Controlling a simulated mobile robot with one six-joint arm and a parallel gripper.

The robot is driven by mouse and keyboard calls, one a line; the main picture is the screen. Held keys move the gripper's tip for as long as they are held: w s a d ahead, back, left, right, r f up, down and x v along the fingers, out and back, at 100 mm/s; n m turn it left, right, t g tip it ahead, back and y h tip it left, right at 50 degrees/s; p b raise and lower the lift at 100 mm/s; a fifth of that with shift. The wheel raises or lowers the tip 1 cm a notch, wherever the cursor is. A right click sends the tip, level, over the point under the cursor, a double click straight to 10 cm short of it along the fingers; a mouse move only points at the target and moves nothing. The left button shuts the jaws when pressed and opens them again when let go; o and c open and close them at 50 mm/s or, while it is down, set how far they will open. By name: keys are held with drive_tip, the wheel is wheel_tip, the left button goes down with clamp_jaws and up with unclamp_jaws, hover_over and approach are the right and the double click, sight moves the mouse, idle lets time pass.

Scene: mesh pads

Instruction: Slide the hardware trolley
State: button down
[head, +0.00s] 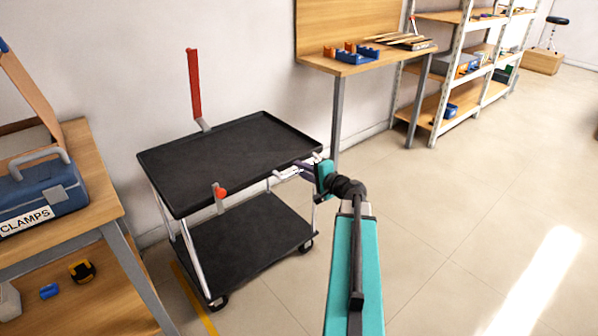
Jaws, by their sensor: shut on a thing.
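The hardware trolley (230,160) is a black two-shelf cart with pale metal legs and dark casters. Its top tray and lower shelf (245,240) look empty. A red upright bar (194,85) rises at its back edge, and a short post with a red-orange end (220,192) shows at its front edge. My gripper (290,172) is at the tray's right front edge and is shut on the trolley there. The exact part between the fingers is too small to make out.
A workbench with a blue CLAMPS case (40,198) stands close at left. A wooden bench (365,62) and shelving (465,70) line the back wall. A yellow floor line (195,300) runs by the trolley's left casters. The floor (470,200) at right is clear.

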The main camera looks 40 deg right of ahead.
drive_tip(key=c, duration=1.6)
unclamp_jaws()
drive_tip(key=shift+s+d, duration=0.1)
drive_tip(key=shift+c, duration=0.2)
drive_tip(key=p+v, duration=1.1)
drive_tip(key=v, duration=0.2)
drive_tip(key=shift+s, duration=0.3)
drive_tip(key=shift+s+p, duration=0.1)
drive_tip(key=shift+p, duration=0.2)
